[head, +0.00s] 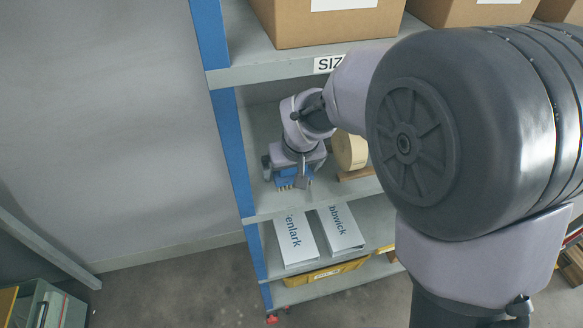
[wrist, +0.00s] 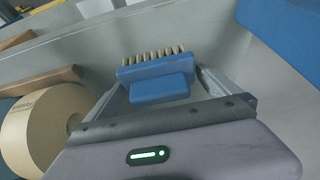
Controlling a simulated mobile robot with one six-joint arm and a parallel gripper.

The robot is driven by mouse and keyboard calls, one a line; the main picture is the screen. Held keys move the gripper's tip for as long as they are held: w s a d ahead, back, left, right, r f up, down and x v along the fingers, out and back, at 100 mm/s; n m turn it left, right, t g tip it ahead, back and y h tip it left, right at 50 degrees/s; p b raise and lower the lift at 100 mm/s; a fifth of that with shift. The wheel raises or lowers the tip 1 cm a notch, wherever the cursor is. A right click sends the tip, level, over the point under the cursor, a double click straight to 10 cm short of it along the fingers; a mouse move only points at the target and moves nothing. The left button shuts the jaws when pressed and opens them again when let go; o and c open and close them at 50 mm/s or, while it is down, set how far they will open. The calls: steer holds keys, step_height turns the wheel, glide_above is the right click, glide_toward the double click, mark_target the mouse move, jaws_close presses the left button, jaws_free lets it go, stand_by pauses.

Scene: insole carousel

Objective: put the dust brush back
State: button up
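The dust brush (wrist: 160,88) has a blue body with a blue block on top and tan bristles. In the wrist view it sits between my two spread fingers, bristles away from the camera. Gaps show between the block and each finger. In the head view the brush (head: 291,174) is at the left end of the middle shelf, bristles down, partly covered by my gripper (head: 285,175). My gripper is open around the brush. I cannot tell whether a finger touches the brush's body, or whether the bristles rest on the shelf.
A cream roll (head: 349,150) stands right of the brush on a wooden holder. A blue post (head: 232,150) bounds the shelf at left. Cardboard boxes (head: 325,20) fill the shelf above. White labelled packs (head: 296,238) and a yellow bin (head: 322,274) are below. My arm hides the right side.

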steer(key=shift+r, duration=0.1)
steer(key=shift+p+v, duration=0.85)
steer(key=shift+v, duration=0.2)
steer(key=s+d+p, duration=0.2)
steer(key=s+d, duration=0.1)
steer(key=s, duration=0.8)
steer(key=s+d+r+m, duration=0.3)
steer(key=s+r, duration=0.3)
steer(key=r, duration=0.1)
steer(key=s+d+r+m+t, duration=0.1)
steer(key=s+d+r+m, duration=0.3)
steer(key=s+r, duration=0.2)
steer(key=shift+s+d+r+m+t+y, duration=0.3)
steer(key=shift+r+y, duration=0.1)
steer(key=shift+r, duration=0.2)
